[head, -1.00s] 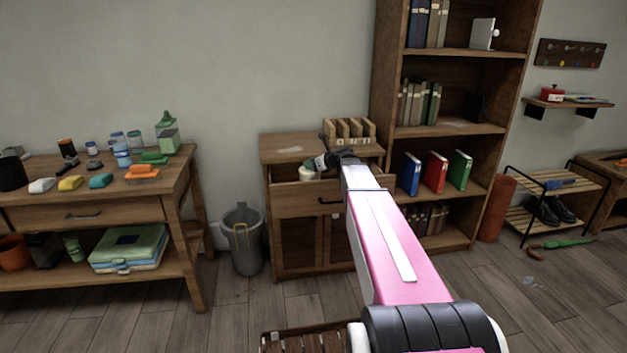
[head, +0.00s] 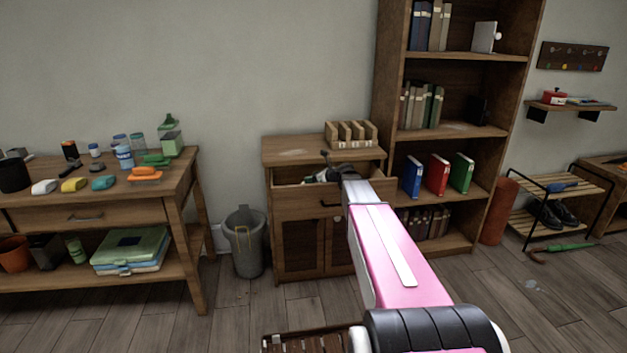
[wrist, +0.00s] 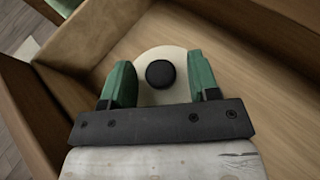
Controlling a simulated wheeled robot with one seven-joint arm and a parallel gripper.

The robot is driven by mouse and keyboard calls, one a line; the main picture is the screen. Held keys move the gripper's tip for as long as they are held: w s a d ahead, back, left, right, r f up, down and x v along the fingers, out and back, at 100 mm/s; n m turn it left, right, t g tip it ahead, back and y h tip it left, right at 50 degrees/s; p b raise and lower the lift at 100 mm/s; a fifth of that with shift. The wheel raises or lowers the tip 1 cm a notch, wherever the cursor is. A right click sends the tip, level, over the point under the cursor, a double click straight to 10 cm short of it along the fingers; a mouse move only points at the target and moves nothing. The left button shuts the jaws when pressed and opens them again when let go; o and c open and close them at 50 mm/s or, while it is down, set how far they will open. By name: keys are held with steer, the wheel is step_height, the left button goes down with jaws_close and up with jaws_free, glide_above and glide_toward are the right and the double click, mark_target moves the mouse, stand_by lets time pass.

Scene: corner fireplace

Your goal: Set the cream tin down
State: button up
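The cream tin (wrist: 149,95) shows in the wrist view as a round cream lid with a black knob (wrist: 160,74). It is inside the open wooden drawer (wrist: 235,85), low between the drawer walls. The green fingers of my gripper (wrist: 160,82) are on either side of the tin and appear closed against it. In the head view my gripper (head: 318,177) reaches down into the drawer (head: 308,203) of the small cabinet. The drawer front hides the tin there. Contact between the tin's base and the drawer floor is hidden.
A wooden rack (head: 351,133) stands on the cabinet top (head: 290,150). A tall bookshelf (head: 388,100) is close on the right. A grey bin (head: 246,245) stands left of the cabinet. The drawer floor (wrist: 270,110) right of the tin is clear.

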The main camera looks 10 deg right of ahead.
steer(key=shift+r, duration=0.2)
steer(key=v, duration=1.2)
stand_by(0.9)
